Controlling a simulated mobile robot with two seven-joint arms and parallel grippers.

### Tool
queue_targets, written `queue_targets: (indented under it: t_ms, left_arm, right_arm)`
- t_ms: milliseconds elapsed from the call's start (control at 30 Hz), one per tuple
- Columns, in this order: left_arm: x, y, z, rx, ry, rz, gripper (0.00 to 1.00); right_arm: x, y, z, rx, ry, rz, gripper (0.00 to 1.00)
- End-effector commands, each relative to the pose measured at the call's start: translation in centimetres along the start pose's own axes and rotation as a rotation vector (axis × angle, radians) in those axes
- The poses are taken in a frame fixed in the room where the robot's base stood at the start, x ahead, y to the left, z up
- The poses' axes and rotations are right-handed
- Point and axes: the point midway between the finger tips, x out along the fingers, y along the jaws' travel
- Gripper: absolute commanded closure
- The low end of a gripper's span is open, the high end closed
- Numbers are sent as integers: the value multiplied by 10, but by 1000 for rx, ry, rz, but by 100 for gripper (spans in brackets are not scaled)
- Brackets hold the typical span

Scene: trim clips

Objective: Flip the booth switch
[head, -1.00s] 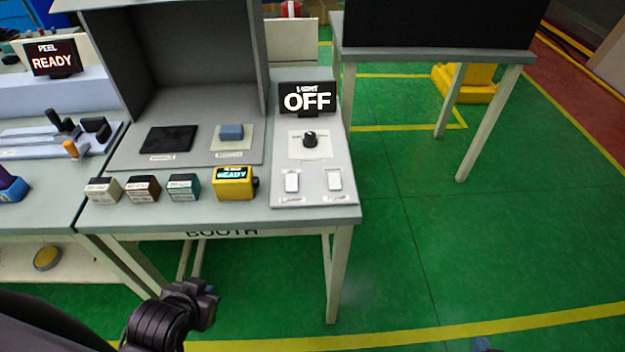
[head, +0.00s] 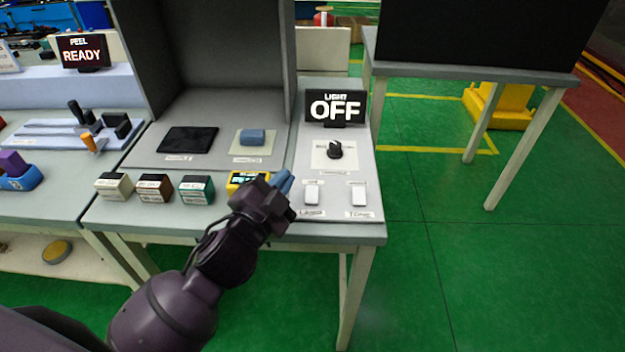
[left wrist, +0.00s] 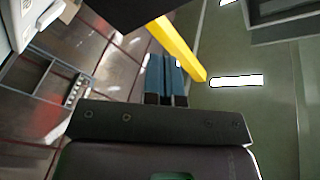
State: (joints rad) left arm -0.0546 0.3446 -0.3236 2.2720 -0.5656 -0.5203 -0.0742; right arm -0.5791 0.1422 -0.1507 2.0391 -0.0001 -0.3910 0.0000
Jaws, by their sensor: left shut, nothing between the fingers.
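The booth's control panel (head: 338,212) lies at the right end of the booth table. It carries two white rocker switches, a left one (head: 312,195) and a right one (head: 359,196), with small labels too blurred to read. A black knob (head: 335,149) sits above them, and a sign (head: 336,108) behind it reads LIGHT OFF. My left gripper (head: 285,182) is shut and empty, its blue fingertips just left of the left switch and apart from it. Its shut blue fingers also show in the left wrist view (left wrist: 166,80). My right gripper is not in view.
A yellow device (head: 240,178) is partly hidden behind my left gripper. Three small boxes, white (head: 115,186), brown (head: 155,188) and teal (head: 197,189), stand along the table's front. A grey booth hood (head: 215,50) rises behind.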

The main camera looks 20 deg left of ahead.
Motion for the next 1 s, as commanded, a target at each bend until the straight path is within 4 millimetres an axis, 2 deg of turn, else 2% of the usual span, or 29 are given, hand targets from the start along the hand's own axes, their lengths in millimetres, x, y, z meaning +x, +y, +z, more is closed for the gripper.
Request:
queue_targets:
  t_ms: [33,200,400,533,700,800,1000]
  left_arm:
    - [9,-3,-18,52,90,-17,100]
    - [26,-6,-76,230,385,-65,100]
    - [30,4,-135,456,726,-97,100]
    - [26,16,-165,612,943,-100,100]
    - [18,37,-189,829,1217,-80,100]
    - [13,50,-195,961,1371,-52,100]
    - [10,73,-188,1241,1653,44,100]
  right_arm:
    - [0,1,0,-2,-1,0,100]
    - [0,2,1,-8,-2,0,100]
    - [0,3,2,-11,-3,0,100]
    - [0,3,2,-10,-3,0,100]
    - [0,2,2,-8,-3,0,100]
    - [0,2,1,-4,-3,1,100]
    - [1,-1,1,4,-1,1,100]
